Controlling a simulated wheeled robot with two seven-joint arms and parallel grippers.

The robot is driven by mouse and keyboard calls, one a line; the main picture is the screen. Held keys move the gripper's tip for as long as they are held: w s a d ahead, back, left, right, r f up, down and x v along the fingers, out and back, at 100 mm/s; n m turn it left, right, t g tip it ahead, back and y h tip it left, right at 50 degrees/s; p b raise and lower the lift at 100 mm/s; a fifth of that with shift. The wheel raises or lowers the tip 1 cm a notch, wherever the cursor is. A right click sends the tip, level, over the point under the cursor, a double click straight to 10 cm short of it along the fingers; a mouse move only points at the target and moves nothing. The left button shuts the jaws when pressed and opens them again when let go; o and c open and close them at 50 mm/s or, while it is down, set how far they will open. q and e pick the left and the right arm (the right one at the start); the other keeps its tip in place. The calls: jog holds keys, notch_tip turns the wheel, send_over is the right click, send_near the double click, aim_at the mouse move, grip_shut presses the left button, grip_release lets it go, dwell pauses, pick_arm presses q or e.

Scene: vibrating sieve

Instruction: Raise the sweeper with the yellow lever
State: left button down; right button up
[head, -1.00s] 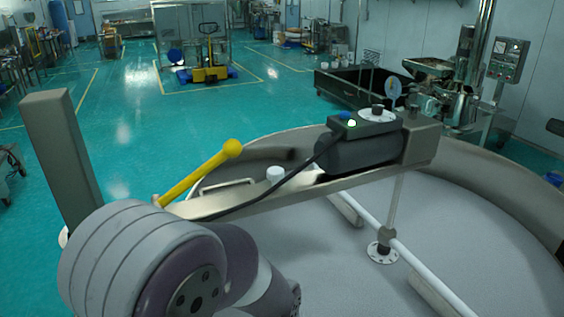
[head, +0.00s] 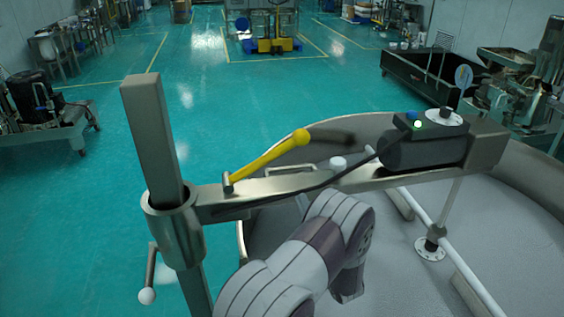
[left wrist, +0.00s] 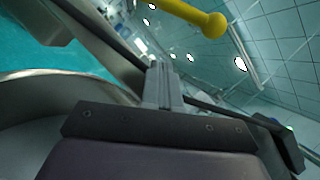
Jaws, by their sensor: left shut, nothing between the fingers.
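The yellow lever (head: 265,160) slants up to the right from its pivot on the metal beam (head: 280,186), ending in a round knob. Its knob end also shows at the top of the left wrist view (left wrist: 195,15). The sweeper's white bar (head: 462,268) lies low in the round pan, below a vertical rod under the beam's right end. My left gripper (left wrist: 165,84) is shut and empty, apart from the lever, with the beam close beyond its fingers. In the head view my left arm hides its fingers, below the beam. My right gripper is not in view.
A grey post (head: 155,135) carries the beam's left end, with a white-knobbed crank (head: 148,294) beside it. A dark motor (head: 422,148) with a cable sits on the beam. The pan's rim (head: 525,170) curves around the right. Green floor at left is open.

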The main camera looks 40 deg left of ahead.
aim_at(263, 160)
pick_arm(q)
jog(key=shift+s+d+r+m+g+y, duration=0.1)
jog(key=shift+s+r+m+g+y, duration=0.15)
jog(key=shift+s+y, duration=0.25)
jog(key=shift+s+d+r+m+g+y, duration=0.15)
jog(key=shift+s+r+g+y, duration=0.15)
jog(key=shift+s+y, duration=0.2)
jog(key=p+x, duration=0.5)
jog(key=x, duration=0.4)
jog(key=shift+a, duration=0.1)
jog(key=shift+w+a+r, duration=0.15)
jog(key=shift+w+a, duration=0.05)
jog(key=shift+a, duration=0.25)
